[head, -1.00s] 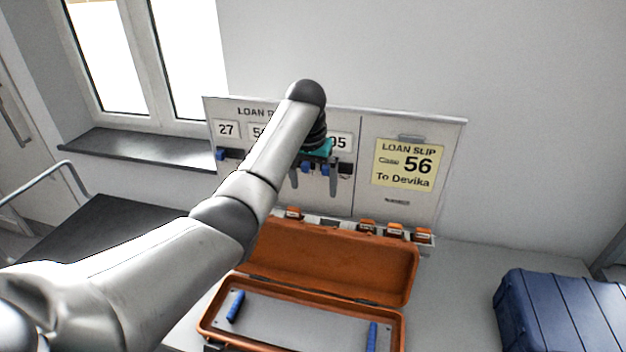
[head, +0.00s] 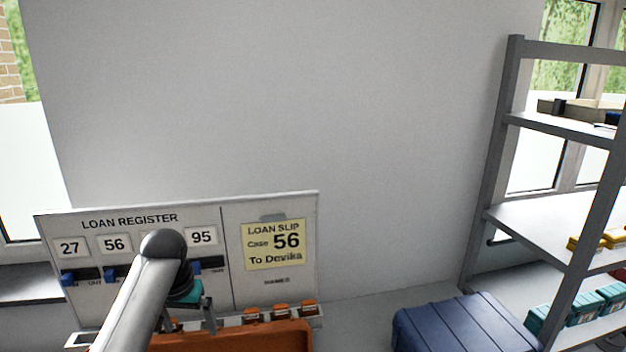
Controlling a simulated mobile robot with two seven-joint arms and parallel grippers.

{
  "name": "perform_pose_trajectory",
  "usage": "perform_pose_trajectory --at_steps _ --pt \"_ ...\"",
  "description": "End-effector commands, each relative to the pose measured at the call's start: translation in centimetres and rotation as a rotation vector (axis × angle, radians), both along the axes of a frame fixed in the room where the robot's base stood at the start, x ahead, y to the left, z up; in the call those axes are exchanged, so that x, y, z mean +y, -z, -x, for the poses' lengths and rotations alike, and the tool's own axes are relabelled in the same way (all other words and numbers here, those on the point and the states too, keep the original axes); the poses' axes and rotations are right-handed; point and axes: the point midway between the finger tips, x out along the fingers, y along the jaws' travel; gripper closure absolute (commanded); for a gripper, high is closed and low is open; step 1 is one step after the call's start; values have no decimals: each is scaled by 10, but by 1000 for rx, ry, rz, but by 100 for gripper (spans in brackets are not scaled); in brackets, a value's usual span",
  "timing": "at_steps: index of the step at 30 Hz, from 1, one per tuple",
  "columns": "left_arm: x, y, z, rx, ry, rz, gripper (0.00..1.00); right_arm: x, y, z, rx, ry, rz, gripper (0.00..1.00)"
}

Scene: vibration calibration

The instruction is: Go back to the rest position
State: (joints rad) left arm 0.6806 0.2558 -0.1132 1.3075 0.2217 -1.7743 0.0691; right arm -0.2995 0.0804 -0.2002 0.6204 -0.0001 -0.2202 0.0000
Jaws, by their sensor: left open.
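My left arm (head: 135,305) comes up from the bottom left in the head view. My left gripper (head: 204,318) hangs below its dark wrist and teal part, in front of the loan register board (head: 270,205) and above the orange case (head: 255,336). It is open with nothing seen between its fingers, which are partly hidden by the arm. The board shows number cards 27, 56 and 95 with blue sliders below them; my arm hides part of this row. A yellow loan slip (head: 273,245) reads Case 56, To Devika. My right gripper is out of view.
Small orange items (head: 280,313) sit in a row along the board's foot. A blue case (head: 462,325) stands to the right on the bench. A grey shelf rack (head: 497,165) with yellow and teal boxes stands at the far right. The bench between the board and the blue case is clear.

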Motion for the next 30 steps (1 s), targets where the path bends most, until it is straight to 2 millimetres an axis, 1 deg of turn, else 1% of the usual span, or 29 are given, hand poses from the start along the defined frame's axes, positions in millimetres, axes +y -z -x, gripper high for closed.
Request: perform_pose_trajectory --at_steps 1,3,5,6,9,13,18,21,24,30 --pt "-7 17 14 3 22 -7 0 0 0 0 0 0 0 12" --pt "-15 35 31 -3 49 -17 0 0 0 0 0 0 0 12" --pt "-22 48 47 -8 71 -23 0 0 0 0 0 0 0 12" --pt "-27 56 58 -11 85 -26 0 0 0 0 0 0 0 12" --pt "-39 74 87 -20 117 -29 0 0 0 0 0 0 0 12" --pt "-54 91 128 -34 154 -27 0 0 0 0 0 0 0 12" --pt "-72 101 183 -53 192 -15 0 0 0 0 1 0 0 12" --pt "-80 101 215 -66 207 -6 0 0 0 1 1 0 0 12" --pt "-87 97 241 -78 216 2 0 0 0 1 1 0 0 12" --pt "-94 87 277 -93 223 14 0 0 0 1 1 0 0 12"
